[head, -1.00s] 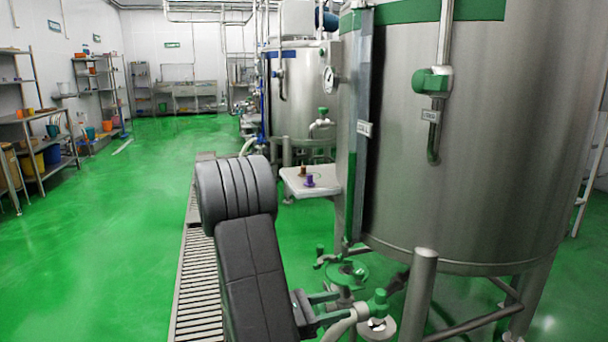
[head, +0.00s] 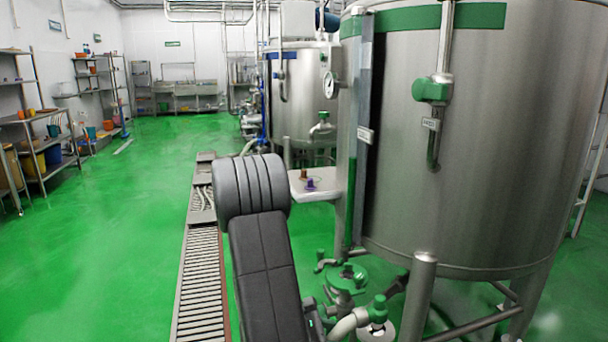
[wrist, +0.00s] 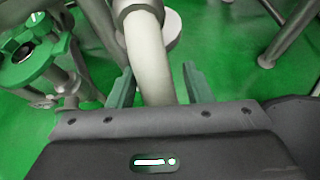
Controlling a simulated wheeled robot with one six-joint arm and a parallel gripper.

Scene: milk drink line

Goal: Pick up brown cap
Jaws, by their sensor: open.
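The brown cap (head: 303,174) is small and stands on a white shelf (head: 325,188) at the side of the large steel tank in the head view. A purple cap (head: 310,184) stands just in front of it. My gripper (wrist: 158,78) is open in the wrist view, its two green-grey fingers apart. A pale curved pipe (wrist: 145,55) shows between them; I cannot tell how near it is. In the head view my gripper is mostly hidden low behind my arm, well below and nearer than the shelf. The wrist view does not show the brown cap.
The large tank (head: 490,140) fills the right side. Valves and pipes with green fittings (head: 347,277) stand below it, close to my arm. A floor drain grate (head: 200,290) runs along the left of my arm. Open green floor (head: 110,240) lies further left.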

